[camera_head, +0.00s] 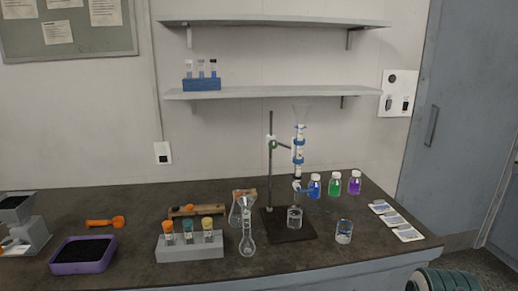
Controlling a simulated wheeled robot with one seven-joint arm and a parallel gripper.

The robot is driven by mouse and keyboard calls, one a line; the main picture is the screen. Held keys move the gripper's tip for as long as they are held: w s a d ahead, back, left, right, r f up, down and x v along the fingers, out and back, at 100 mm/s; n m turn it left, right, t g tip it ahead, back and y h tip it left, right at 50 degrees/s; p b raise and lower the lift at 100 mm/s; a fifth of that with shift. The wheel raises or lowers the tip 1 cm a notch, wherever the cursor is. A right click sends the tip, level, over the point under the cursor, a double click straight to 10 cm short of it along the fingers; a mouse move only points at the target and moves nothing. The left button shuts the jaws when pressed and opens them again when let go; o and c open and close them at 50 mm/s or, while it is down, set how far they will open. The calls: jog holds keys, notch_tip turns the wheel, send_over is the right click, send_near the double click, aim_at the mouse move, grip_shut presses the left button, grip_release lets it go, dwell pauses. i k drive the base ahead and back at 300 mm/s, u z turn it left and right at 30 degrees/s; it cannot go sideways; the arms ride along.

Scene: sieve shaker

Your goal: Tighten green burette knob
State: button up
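A burette (299,160) with a clear funnel top and blue fittings stands upright in the middle of the bench. It is held beside the rod of a lab stand (270,165) with a dark base plate. A small green knob (273,143) shows at the clamp on the rod; how tight it is cannot be told. A blue fitting, like a stopcock, is near the burette's lower end. A glass beaker (294,218) stands on the base plate below the burette. My gripper is not in view.
Flasks (247,238) and a grey rack (190,246) of capped tubes stand left of the stand. Blue, green and purple bottles (335,184) and a beaker (344,232) stand right of it. A purple tray (82,256) is far left. A shelf (270,92) hangs above.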

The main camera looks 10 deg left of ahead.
aim_at(273, 144)
jog(key=u, duration=0.15)
jog(key=i, duration=0.3)
jog(key=u, duration=0.55)
jog(key=k, duration=1.15)
jog(key=u, duration=1.15)
jog(key=i, duration=1.2)
jog(key=z, duration=0.6)
jog(key=i, duration=0.4)
jog(key=z, duration=0.6)
